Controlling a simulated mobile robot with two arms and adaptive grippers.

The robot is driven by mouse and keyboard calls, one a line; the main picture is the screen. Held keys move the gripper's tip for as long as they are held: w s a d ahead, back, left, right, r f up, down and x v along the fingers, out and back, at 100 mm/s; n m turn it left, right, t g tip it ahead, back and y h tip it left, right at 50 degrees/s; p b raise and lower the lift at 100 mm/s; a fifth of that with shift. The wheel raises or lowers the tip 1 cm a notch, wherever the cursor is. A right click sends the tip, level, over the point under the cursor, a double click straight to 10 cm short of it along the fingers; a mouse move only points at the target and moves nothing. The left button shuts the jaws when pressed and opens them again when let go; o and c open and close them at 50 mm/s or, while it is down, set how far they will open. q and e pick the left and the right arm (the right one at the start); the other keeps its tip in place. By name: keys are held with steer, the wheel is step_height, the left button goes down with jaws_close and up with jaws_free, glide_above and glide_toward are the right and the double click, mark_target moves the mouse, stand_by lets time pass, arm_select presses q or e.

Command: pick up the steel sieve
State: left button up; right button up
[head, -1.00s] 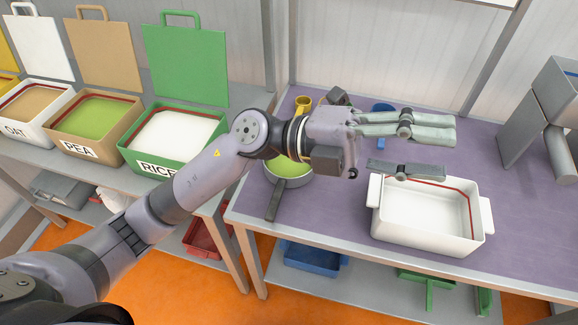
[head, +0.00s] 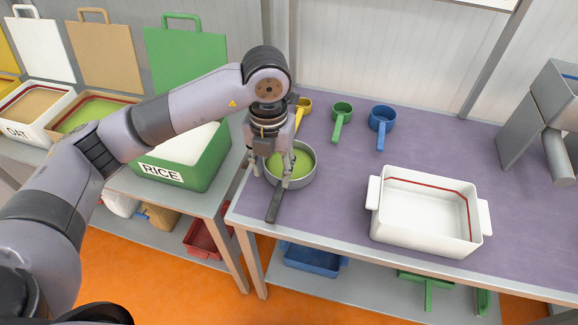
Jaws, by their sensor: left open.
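The steel sieve (head: 304,181) is a round grey metal pan on the purple table near its left front corner. Its flat dark handle (head: 274,207) points toward the front edge. Something green (head: 302,160) lies inside it. My left gripper (head: 270,180) points down at the left side of the sieve, with its fingers apart. One finger shows in front of the sieve's wall near the handle's base, the other at its left. I cannot tell whether they touch the sieve. My right gripper is not in view.
A white two-handled tub (head: 428,243) stands to the right. Yellow (head: 304,104), green (head: 342,110) and blue scoops (head: 382,118) lie at the back. A grey machine (head: 530,125) is at the far right. The RICE bin (head: 190,168) is on the left bench.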

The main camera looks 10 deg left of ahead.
mark_target(276, 198)
arm_select(q)
step_height(276, 198, down, 6)
steer(key=shift+f+p, duration=0.25)
steer(key=shift+p, duration=0.25)
steer(key=f, duration=0.1)
steer(key=f+p, duration=0.1)
steer(key=f, duration=0.2)
steer(key=shift+d+f+p, duration=0.25)
steer(key=shift+f+p, duration=0.15)
steer(key=shift+f, duration=0.25)
steer(key=shift+c, duration=0.3)
jaws_close()
